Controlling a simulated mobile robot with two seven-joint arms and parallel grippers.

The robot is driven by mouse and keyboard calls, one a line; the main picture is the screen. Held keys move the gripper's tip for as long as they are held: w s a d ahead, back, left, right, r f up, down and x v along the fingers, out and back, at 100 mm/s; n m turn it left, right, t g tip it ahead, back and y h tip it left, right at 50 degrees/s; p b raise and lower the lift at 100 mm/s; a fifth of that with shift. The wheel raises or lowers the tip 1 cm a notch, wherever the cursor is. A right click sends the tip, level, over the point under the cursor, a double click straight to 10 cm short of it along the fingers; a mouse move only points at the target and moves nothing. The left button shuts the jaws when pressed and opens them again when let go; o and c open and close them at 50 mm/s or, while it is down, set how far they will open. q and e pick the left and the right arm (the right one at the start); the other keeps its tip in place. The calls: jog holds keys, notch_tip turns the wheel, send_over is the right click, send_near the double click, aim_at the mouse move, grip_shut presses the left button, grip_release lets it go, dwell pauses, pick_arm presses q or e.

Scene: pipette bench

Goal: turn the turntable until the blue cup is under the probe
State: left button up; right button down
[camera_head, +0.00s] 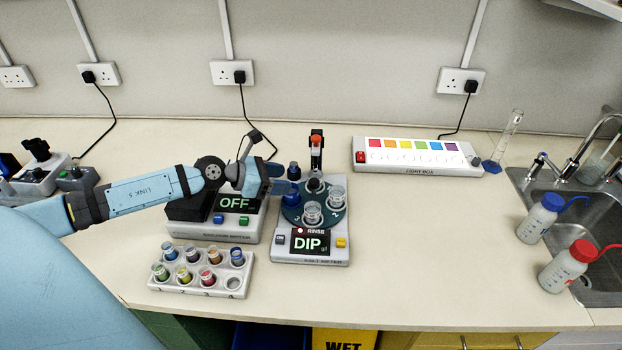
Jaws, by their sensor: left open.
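The turntable (333,216) is a dark teal disc on a white instrument with a lit display reading DIP. The blue cup (291,197) is at its left side, partly hidden by my gripper. Two clear cups stand on the disc, one at the front (312,213) and one at the right (336,195). The probe stand (316,150), with an orange-red top, rises at the back of the disc; the probe tip is hard to make out. My left gripper (279,187) is open at the disc's left edge, close to the blue cup. I cannot tell whether it touches. My right gripper is out of view.
A second instrument (250,235) reading OFF stands left, under my left arm. A white rack (205,280) of coloured vials is in front of it. A light box (425,170) lies back right; two wash bottles (540,220) are by the sink. The counter right of the turntable is clear.

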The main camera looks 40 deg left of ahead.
aim_at(312, 181)
pick_arm(q)
jog(key=p+x, duration=0.1)
jog(key=x, duration=0.7)
jog(key=shift+d+r, duration=0.1)
jog(key=shift+r, duration=0.05)
jog(key=shift+w+d+f, duration=0.2)
jog(key=shift+w, duration=0.1)
grip_shut()
